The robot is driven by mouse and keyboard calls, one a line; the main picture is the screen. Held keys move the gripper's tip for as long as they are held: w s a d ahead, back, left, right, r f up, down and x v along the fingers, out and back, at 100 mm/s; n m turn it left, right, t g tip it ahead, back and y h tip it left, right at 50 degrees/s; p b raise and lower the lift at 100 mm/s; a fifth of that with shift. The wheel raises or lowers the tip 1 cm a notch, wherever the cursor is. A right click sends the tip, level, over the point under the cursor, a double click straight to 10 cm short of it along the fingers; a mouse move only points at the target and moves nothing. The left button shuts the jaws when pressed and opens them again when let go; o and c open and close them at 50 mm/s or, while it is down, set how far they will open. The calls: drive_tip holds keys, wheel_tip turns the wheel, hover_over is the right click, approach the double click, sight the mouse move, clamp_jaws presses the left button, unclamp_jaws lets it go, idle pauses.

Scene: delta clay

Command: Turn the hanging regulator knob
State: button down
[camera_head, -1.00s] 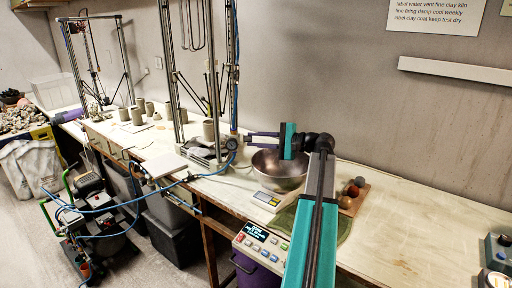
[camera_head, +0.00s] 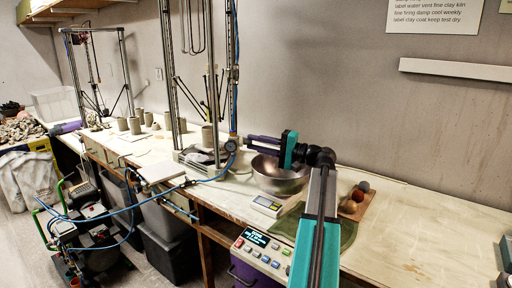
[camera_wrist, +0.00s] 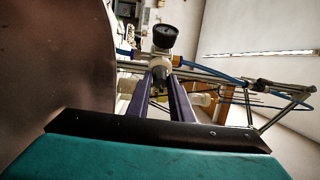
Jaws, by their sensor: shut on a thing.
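The regulator hangs at a metal upright of the frame above the bench, with a round dark-rimmed gauge (camera_head: 231,146) on a blue air hose. In the wrist view the black gauge (camera_wrist: 164,36) stands above a pale fitting. A small dark knob (camera_wrist: 160,75) sits below that fitting, between the tips of my two purple fingers. My gripper (camera_head: 248,141) reaches left to the regulator from its teal body. In the wrist view my gripper (camera_wrist: 160,78) is shut on the knob. The fingers partly hide the knob, and the head view does not show it clearly.
A metal bowl (camera_head: 279,178) stands just below my gripper. A scale (camera_head: 267,204) and a wooden board (camera_head: 357,202) with balls are close by. Metal uprights (camera_head: 174,70) and blue hoses (camera_head: 135,207) lie to the left. The right bench is mostly clear.

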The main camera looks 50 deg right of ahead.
idle(0.3)
drive_tip(key=c, duration=1.6)
unclamp_jaws()
drive_tip(key=shift+r, duration=0.1)
drive_tip(key=shift+w+d+r, duration=0.1)
drive_tip(key=shift+r, duration=1.6)
drive_tip(key=shift+o, duration=0.3)
drive_tip(key=shift+s+a, duration=0.5)
drive_tip(key=shift+a, duration=0.05)
drive_tip(key=shift+s+a+r, duration=0.2)
drive_tip(key=shift+s+a, duration=0.3)
drive_tip(key=shift+s, duration=0.15)
drive_tip(key=shift+s+a+r, duration=0.2)
drive_tip(key=shift+s+a, duration=0.3)
drive_tip(key=shift+s, duration=0.1)
drive_tip(key=shift+c, duration=0.2)
drive_tip(key=s+a+b, duration=0.1)
drive_tip(key=s+a, duration=0.7)
drive_tip(key=shift+s+r, duration=0.3)
drive_tip(key=shift+s, duration=0.05)
